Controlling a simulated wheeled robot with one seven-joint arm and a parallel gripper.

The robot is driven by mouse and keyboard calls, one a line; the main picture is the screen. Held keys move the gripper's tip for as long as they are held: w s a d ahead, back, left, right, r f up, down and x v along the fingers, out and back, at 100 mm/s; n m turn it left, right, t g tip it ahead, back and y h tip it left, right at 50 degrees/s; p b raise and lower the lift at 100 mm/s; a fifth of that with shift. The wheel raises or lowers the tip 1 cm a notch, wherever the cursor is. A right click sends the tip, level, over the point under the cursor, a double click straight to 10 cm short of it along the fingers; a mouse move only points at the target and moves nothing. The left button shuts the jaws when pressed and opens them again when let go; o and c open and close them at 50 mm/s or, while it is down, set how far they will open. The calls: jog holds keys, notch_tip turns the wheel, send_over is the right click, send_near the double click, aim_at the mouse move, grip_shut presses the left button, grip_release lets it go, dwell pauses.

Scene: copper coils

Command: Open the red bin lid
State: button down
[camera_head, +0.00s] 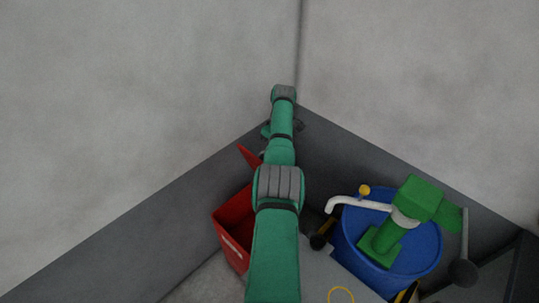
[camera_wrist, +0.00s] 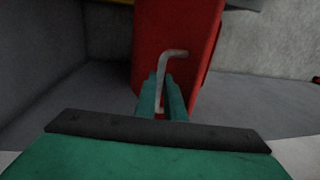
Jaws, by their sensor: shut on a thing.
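The red bin (camera_head: 232,241) stands in the corner in the head view, partly hidden behind my arm. Its dark red inside shows at the top. A red flap, which looks like the lid (camera_head: 248,156), stands tilted up above the bin's far side. In the wrist view a red panel (camera_wrist: 192,35) fills the upper middle, with a bent grey handle (camera_wrist: 174,53) on it. My gripper (camera_wrist: 163,80) has its two green fingers around the handle's lower part and is shut on it. In the head view my arm hides the grip.
A blue barrel (camera_head: 420,250) with a green pump (camera_head: 418,197) and a white spout (camera_head: 358,203) stands to the right of the bin. Grey walls meet in the corner behind. A yellow ring (camera_head: 341,293) shows at the bottom edge.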

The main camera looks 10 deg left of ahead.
jog(key=shift+d+f+g, duration=0.4)
jog(key=shift+d, duration=0.2)
jog(key=shift+a, duration=0.1)
jog(key=c, duration=1.8)
grip_release()
jog(key=shift+w+r, duration=0.1)
jog(key=shift+c, duration=0.2)
jog(key=shift+w+a+r, duration=0.1)
jog(key=shift+w, duration=0.1)
jog(key=v, duration=1)
jog(key=shift+r, duration=0.4)
